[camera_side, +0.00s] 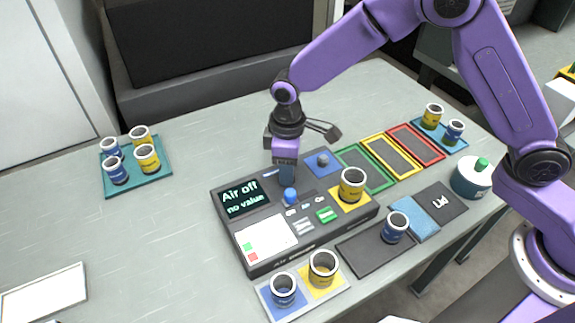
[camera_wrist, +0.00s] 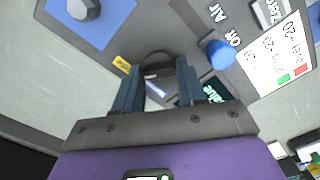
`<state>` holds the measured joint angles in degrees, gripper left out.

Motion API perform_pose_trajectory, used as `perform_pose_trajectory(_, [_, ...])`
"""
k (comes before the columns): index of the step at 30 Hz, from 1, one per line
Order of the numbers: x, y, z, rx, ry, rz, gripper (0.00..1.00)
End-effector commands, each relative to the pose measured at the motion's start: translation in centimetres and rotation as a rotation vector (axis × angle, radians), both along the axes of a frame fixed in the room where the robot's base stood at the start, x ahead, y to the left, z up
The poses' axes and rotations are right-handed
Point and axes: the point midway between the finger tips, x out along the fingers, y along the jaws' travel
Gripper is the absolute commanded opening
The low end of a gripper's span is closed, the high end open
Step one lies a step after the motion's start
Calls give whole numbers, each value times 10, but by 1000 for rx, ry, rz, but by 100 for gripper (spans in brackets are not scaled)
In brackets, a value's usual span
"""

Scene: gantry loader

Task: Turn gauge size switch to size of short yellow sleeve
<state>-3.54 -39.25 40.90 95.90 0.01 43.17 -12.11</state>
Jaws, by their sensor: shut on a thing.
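The gauge (camera_side: 300,240) is a dark box whose screen (camera_side: 241,196) reads "Air off, no value". My gripper (camera_side: 286,174) is low over its back edge, beside the blue air knob (camera_side: 290,195). In the wrist view my gripper (camera_wrist: 157,78) is shut on a dark size switch (camera_wrist: 157,60), with a yellow label (camera_wrist: 121,64) and a blue label (camera_wrist: 156,90) close by. The switch is hidden in the side view and its setting cannot be read. A yellow sleeve (camera_side: 352,188) stands on the gauge's yellow pad. Another yellow sleeve (camera_side: 322,272) stands on the front plate; I cannot tell which is short.
A teal tray (camera_side: 160,182) at left holds blue and yellow sleeves. Another tray (camera_side: 452,147) at right holds one of each. Green, yellow and red frames (camera_side: 405,172) lie behind the gauge. A blue sleeve (camera_side: 395,228) stands on a dark mat. The left table area is mostly clear.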

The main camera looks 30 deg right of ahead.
Motion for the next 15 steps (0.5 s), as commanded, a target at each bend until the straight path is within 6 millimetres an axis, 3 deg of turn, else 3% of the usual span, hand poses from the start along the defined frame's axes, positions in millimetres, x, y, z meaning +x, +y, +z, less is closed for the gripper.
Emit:
perform_pose_trajectory(14, [0,-1,1,-2,3,-17,10])
perform_pose_trajectory(15, [0,-1,1,-2,3,-17,47])
